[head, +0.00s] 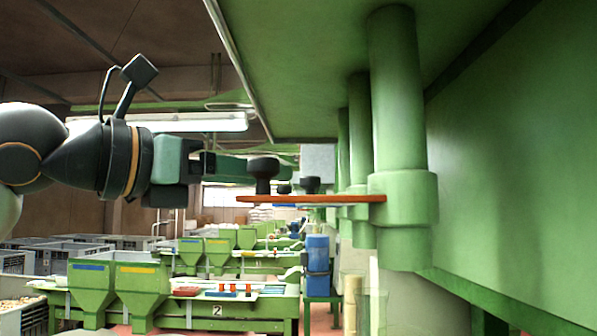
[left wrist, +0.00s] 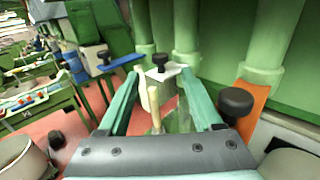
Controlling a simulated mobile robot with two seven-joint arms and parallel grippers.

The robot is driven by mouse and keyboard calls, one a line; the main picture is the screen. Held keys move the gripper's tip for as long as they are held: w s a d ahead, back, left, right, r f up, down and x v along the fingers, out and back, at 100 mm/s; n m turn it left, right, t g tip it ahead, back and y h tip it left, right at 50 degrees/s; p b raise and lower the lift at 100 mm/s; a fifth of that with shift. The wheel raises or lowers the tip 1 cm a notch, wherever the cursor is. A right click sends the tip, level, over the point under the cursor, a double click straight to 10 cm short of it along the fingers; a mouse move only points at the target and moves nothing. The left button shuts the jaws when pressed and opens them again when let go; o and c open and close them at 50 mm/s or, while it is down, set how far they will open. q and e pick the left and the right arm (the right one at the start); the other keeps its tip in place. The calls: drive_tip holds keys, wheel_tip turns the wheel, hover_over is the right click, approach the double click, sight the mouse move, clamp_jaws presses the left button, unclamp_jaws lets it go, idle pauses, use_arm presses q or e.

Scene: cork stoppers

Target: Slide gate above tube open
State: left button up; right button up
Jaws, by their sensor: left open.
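An orange gate plate (head: 330,199) sticks out level to the left from the collar of the nearest green tube (head: 398,110) in the head view. A black knob (head: 262,172) stands on its outer end. My left gripper (head: 240,167) is open at about knob height, close to the knob in the picture. In the left wrist view the orange plate (left wrist: 254,108) and its knob (left wrist: 236,100) are right of the right finger. A white plate with a black knob (left wrist: 160,60) shows beyond the open fingertips (left wrist: 160,82), with nothing between them. My right gripper is not in view.
More green tubes (head: 359,130) stand in a row behind, with another knob (head: 310,184) beyond. A large green wall (head: 515,160) closes the right. A blue container (head: 317,262) and green hoppers (head: 138,280) on benches stand below. Air left of the plate is free.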

sight(303, 179)
use_arm(q)
drive_tip(key=p+x, duration=0.1)
drive_tip(key=x, duration=0.6)
drive_tip(key=shift+w+d+p, duration=0.15)
drive_tip(key=shift+p, duration=0.25)
clamp_jaws()
idle(0.9)
